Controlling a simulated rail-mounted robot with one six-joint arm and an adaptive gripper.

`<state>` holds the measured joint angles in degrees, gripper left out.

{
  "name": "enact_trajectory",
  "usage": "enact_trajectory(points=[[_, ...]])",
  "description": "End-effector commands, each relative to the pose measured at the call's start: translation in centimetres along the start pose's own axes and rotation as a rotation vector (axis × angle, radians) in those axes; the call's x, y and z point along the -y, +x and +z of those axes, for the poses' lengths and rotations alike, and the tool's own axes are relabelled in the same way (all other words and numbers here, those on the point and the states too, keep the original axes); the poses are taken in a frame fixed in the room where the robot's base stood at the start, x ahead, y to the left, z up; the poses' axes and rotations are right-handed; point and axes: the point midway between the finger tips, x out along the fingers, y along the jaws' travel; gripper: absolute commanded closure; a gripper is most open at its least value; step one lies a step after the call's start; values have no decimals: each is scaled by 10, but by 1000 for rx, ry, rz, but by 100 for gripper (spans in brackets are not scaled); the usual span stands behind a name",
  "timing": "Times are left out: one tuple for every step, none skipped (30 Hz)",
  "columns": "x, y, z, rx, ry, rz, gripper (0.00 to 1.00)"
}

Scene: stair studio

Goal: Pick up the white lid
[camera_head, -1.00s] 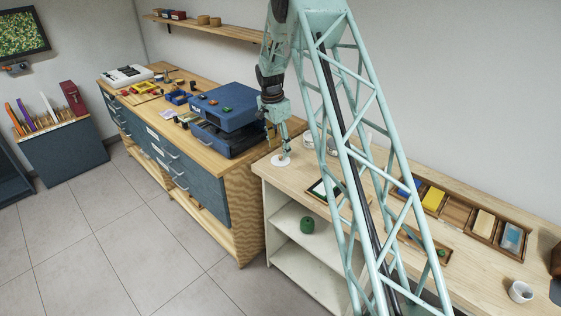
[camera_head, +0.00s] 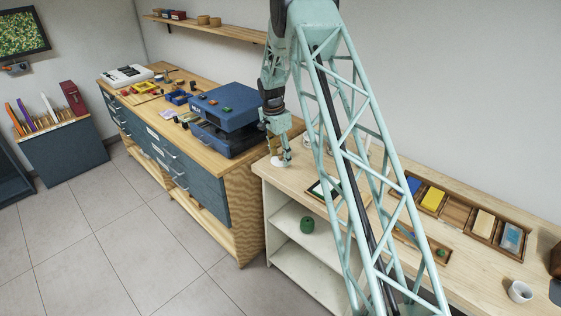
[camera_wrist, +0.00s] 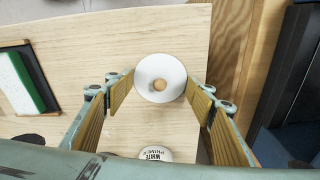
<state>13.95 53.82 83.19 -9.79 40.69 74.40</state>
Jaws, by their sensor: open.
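The white lid (camera_wrist: 146,88) is a round white disc with a tan centre, lying on the pale wooden bench top near its end. It also shows in the head view (camera_head: 276,162), partly covered by my gripper. My gripper (camera_wrist: 160,92) is open, with one finger on each side of the lid in the wrist view. In the head view my gripper (camera_head: 280,153) is directly over the lid, very low. I cannot tell whether the fingers touch it. Nothing is held.
A white round item lettered "WHITE PRIMER" (camera_wrist: 155,153) stands close to the lid. A dark tray with a green-and-white block (camera_wrist: 22,82) lies to the left in the wrist view. A blue machine (camera_head: 225,108) stands on the neighbouring workbench.

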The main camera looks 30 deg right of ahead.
Motion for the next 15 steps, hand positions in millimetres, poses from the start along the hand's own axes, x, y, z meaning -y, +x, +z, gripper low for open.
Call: enact_trajectory(points=[[0, 0, 0, 0, 0, 0, 50], [0, 0, 0, 0, 0, 0, 50], [0, 0, 0, 0, 0, 0, 50], [0, 0, 0, 0, 0, 0, 50], [0, 0, 0, 0, 0, 0, 50], [0, 0, 0, 0, 0, 0, 50], [0, 0, 0, 0, 0, 0, 50], [0, 0, 0, 0, 0, 0, 50], [0, 0, 0, 0, 0, 0, 50], [0, 0, 0, 0, 0, 0, 50], [0, 0, 0, 0, 0, 0, 52], [0, 0, 0, 0, 0, 0, 56], [0, 0, 0, 0, 0, 0, 59], [0, 0, 0, 0, 0, 0, 62], [0, 0, 0, 0, 0, 0, 65]])
